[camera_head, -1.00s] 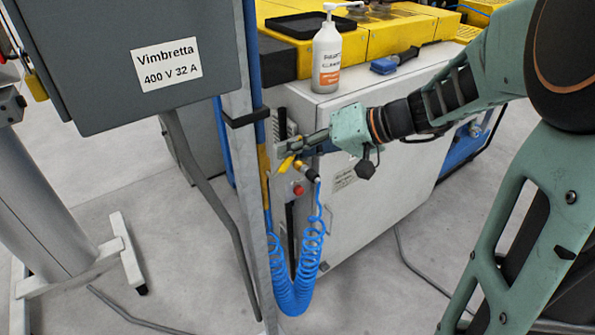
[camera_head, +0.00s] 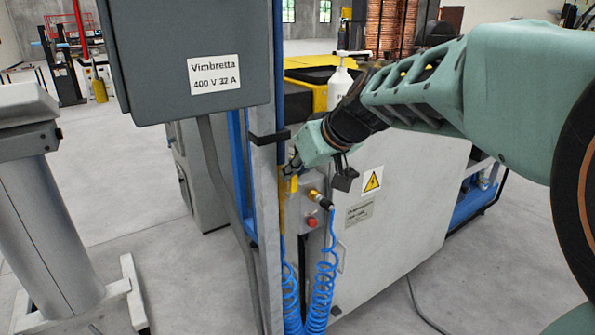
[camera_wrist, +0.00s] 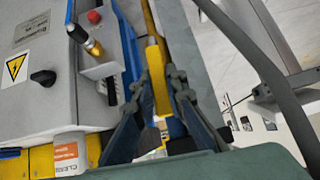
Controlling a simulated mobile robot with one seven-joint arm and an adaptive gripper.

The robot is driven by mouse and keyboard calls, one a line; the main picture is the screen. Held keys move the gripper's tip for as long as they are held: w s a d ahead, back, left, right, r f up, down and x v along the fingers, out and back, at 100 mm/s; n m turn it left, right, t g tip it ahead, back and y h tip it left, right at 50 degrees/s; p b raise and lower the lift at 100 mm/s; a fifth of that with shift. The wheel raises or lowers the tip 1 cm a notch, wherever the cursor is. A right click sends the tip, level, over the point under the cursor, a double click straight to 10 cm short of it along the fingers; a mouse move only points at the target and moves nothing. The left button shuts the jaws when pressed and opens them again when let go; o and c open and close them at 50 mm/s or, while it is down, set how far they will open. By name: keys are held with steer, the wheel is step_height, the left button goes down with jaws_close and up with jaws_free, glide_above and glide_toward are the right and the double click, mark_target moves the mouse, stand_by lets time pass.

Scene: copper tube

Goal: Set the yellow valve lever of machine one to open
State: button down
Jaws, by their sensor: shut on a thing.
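The yellow valve lever (camera_head: 293,184) is on the front of the grey machine (camera_head: 395,210), at the upper left of its small control panel. In the head view it looks roughly upright and is partly hidden. My gripper (camera_head: 292,166) reaches down to it from the upper right. In the wrist view the lever (camera_wrist: 160,88) lies between the two dark fingers of my gripper (camera_wrist: 157,92), which is shut on it. The lever's pivot is not clearly visible.
A brass fitting (camera_head: 316,196) and a red button (camera_head: 312,221) sit close by. A blue coiled hose (camera_head: 320,285) hangs below. A grey post (camera_head: 267,225) stands just left, with a grey electrical box (camera_head: 190,55) above. A white pump bottle (camera_head: 339,82) stands on the machine.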

steer(key=shift+s+a, duration=0.1)
steer(key=shift+a, duration=0.05)
stand_by(0.4)
steer(key=c, duration=1.9)
jaws_free()
steer(key=shift+c, duration=0.2)
step_height(320, 180, up, 10)
